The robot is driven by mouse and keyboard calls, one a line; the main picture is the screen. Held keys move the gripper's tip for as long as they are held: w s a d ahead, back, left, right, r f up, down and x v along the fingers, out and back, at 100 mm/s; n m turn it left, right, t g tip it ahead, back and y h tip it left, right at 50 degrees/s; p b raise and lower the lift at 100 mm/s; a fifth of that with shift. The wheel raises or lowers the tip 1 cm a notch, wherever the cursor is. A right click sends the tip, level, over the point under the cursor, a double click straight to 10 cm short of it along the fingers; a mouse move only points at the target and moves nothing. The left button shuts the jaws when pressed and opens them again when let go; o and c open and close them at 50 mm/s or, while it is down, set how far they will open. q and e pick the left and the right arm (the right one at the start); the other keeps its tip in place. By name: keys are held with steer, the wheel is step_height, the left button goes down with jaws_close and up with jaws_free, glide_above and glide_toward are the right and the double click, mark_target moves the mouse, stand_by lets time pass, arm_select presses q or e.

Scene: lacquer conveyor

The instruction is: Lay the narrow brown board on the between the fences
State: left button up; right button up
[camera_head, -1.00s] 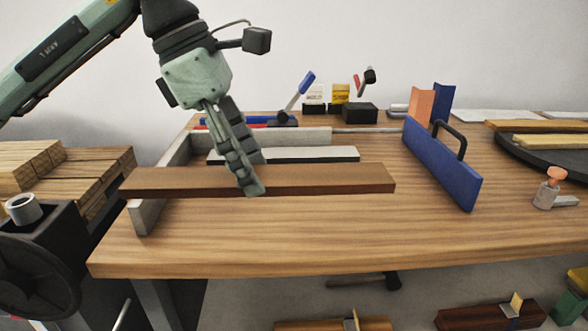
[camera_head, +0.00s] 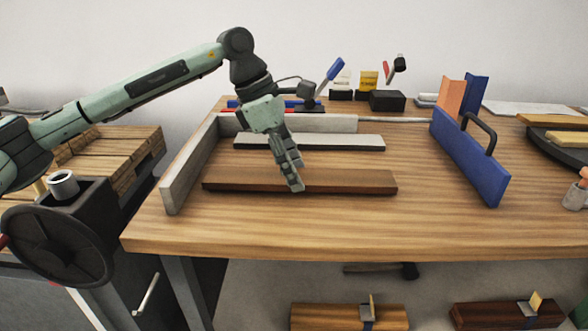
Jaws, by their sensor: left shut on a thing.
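The narrow brown board (camera_head: 235,181) is level and runs left to right, at or just above the bench top; I cannot tell if it touches. A grey back fence (camera_head: 330,123) runs behind. My right gripper is not in view.
A pale-topped dark strip (camera_head: 345,142) lies between the board and the back fence. Blue clamps, small boxes and a black block (camera_head: 387,101) stand behind. The wooden bench (camera_head: 300,230) is clear in front.

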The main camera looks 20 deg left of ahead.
arm_select(q)
steer(key=shift+f, duration=0.4)
steer(key=shift+f, duration=0.1)
steer(key=o, duration=1.3)
steer(key=shift+o, duration=0.2)
steer(key=v, duration=1.2)
